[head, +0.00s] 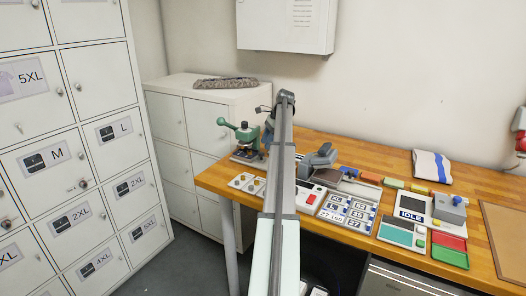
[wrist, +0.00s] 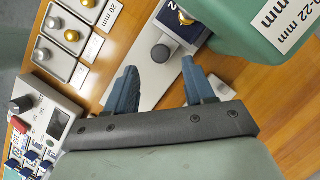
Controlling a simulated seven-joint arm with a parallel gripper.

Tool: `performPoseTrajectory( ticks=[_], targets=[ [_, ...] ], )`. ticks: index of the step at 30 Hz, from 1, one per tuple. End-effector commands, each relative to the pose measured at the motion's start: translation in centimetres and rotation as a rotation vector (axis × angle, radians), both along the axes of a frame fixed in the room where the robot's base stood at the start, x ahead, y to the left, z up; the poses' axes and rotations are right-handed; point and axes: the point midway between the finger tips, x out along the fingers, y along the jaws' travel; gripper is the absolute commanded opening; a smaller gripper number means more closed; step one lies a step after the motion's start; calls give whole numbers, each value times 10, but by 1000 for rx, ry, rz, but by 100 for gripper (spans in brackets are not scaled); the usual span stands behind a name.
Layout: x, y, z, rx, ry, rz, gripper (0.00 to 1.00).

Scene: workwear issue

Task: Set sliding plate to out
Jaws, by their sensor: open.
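The sliding plate (wrist: 140,72) is a bare metal strip with a dark round knob (wrist: 161,52) standing on it, seen in the wrist view. It runs up towards a dark blue base marked "2" under the green press, which carries a "20-22 mm" label (wrist: 281,22). My gripper (wrist: 159,66) is open and empty, with one blue finger on each side of the knob in the picture. Whether the fingers touch the knob or are level with it, I cannot tell. In the head view the green press (head: 240,132) stands at the bench's left end; its plate is too small to make out.
Trays with silver and brass pieces (wrist: 75,35) lie left of the plate in the wrist view. A grey box with a black knob (wrist: 42,110) is near the lower left. The wooden bench (head: 318,142) holds several devices to the right. Lockers (head: 100,75) stand at the left.

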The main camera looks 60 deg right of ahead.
Motion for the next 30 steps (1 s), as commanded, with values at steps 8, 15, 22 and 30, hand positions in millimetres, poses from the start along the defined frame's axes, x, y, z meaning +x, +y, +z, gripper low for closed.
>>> performPoseTrajectory(
  ticks=[8, 15, 22, 30],
  targets=[
    [10, 11, -35, 1, 1, 0, 54],
    [14, 13, -45, -1, -1, 0, 54],
    [14, 13, -45, -1, -1, 0, 54],
    [14, 13, -45, -1, -1, 0, 32]
  ],
)
